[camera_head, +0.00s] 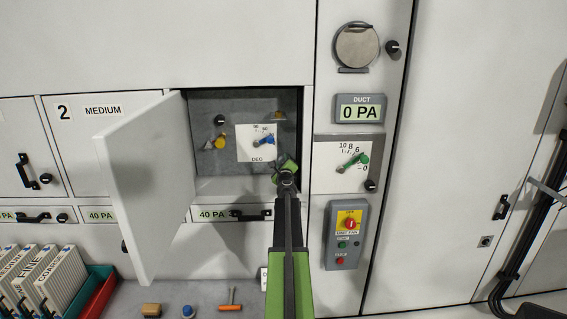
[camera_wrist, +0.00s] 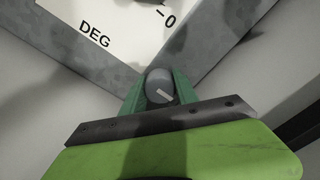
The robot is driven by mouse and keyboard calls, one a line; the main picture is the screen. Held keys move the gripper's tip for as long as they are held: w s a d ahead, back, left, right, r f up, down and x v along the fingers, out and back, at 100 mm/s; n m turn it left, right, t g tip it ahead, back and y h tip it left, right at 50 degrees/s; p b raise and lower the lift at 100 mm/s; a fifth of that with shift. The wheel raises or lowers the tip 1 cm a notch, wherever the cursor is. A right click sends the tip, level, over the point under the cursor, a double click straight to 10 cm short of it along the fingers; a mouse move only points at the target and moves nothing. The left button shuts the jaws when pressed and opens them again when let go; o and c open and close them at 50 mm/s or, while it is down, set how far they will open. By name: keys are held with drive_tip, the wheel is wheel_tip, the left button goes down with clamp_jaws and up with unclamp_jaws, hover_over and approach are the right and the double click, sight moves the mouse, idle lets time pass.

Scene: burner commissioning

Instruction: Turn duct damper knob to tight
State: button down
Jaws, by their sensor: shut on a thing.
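In the wrist view my gripper (camera_wrist: 159,92) has its green fingers on both sides of a round grey knob (camera_wrist: 158,86) with a white pointer mark, shut on it. This knob sits just off the lower corner of the white DEG dial plate (camera_wrist: 75,24). In the head view my gripper (camera_head: 286,170) is at the lower right of the DEG plate (camera_head: 243,142), inside the open compartment, and hides the knob. A similar black knob (camera_head: 370,186) sits under the duct dial (camera_head: 347,165) with a green pointer. No label for tight is readable.
The compartment's white door (camera_head: 145,185) stands open to the left. The duct display (camera_head: 360,112) reads 0 PA. A grey switch box (camera_head: 346,235) is at right. Below are a shelf with a screwdriver (camera_head: 229,304) and other small items, and a red tray (camera_head: 100,297).

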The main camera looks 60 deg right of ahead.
drive_tip(key=c, duration=0.9)
unclamp_jaws()
drive_tip(key=shift+c, duration=0.2)
drive_tip(key=v, duration=1.7)
drive_tip(key=shift+a, duration=0.2)
